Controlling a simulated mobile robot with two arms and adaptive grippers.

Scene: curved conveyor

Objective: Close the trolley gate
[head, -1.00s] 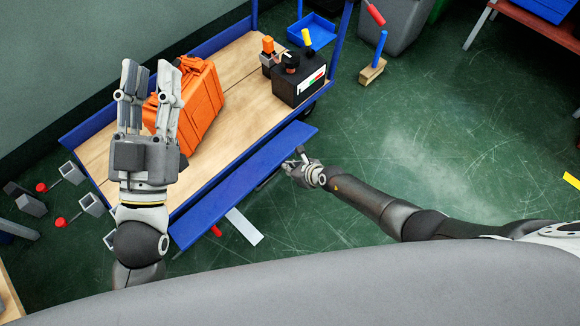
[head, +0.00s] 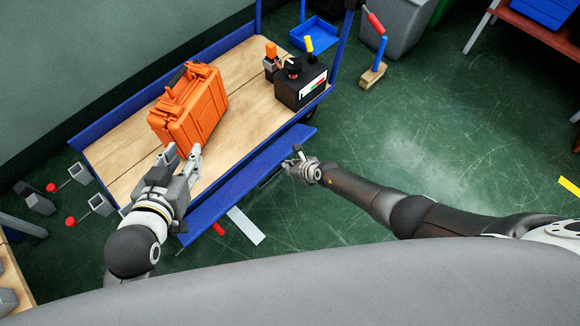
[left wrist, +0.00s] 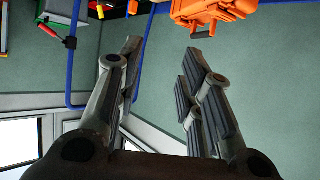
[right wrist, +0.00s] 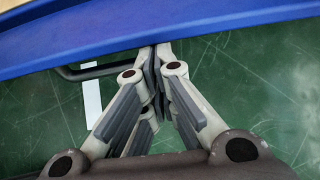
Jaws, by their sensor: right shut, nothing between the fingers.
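The blue trolley gate (head: 262,166) is a long flat panel along the near side of the trolley (head: 121,182). It leans outward, away from the wooden deck. It also shows across the top of the right wrist view (right wrist: 215,22). My right gripper (head: 299,157) is shut and empty at the gate's outer edge; its fingertips (right wrist: 160,58) reach the blue edge, but contact is unclear. My left gripper (head: 181,154) is open and empty above the near side of the deck, close to the orange case. Its spread fingers (left wrist: 165,55) show in the left wrist view.
An orange case (head: 190,108) and a black box (head: 300,84) stand on the deck. A dark bar (right wrist: 95,70) juts out below the gate. A white strip (head: 246,226) lies on the floor. The green floor (head: 430,150) to the right is largely open.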

